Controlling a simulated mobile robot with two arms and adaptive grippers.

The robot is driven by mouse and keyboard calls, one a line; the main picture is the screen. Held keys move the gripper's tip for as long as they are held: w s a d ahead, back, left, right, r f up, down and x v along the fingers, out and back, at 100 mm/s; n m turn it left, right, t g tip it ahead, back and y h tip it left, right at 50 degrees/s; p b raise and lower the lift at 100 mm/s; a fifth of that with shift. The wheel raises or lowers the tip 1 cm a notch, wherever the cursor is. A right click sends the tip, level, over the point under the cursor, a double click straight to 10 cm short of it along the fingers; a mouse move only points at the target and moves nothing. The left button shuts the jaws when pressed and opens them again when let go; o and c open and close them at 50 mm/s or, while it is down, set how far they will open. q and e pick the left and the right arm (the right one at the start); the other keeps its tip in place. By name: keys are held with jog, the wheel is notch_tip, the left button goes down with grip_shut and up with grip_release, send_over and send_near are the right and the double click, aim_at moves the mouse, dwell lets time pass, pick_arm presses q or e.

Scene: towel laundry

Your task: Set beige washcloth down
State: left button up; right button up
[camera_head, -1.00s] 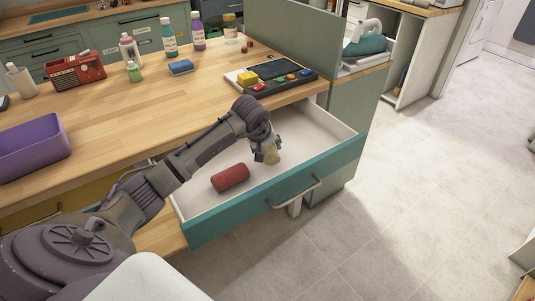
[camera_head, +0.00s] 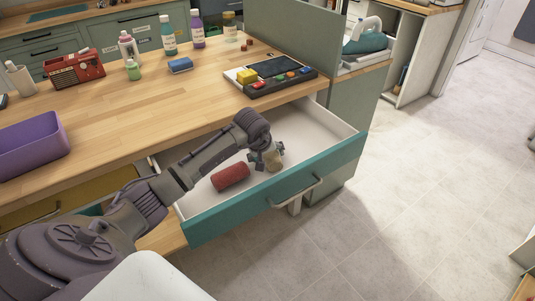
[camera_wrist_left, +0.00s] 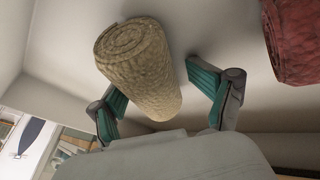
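The beige washcloth (camera_head: 275,161) is rolled up and lies in the open drawer (camera_head: 316,186), near its front wall. It also shows in the left wrist view (camera_wrist_left: 143,68), tilted, with its spiral end at the upper left. My left gripper (camera_head: 264,157) is open around the roll. In the left wrist view its teal-padded fingers (camera_wrist_left: 158,88) stand wide apart, with a clear gap between the right finger and the cloth. Whether the left finger touches the cloth, I cannot tell. My right gripper is not in view.
A red rolled washcloth (camera_head: 230,177) lies to the left in the same drawer; it shows at the wrist view's right edge (camera_wrist_left: 294,40). The drawer's back right is clear. The wooden counter (camera_head: 150,100) overhangs behind, with a purple bin (camera_head: 32,148) and a button panel (camera_head: 275,79).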

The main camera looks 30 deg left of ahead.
pick_arm(q)
jog(key=shift+a, duration=0.1)
jog(key=shift+r+p, duration=0.55)
jog(key=v, duration=1.2)
jog(key=shift+b, duration=0.35)
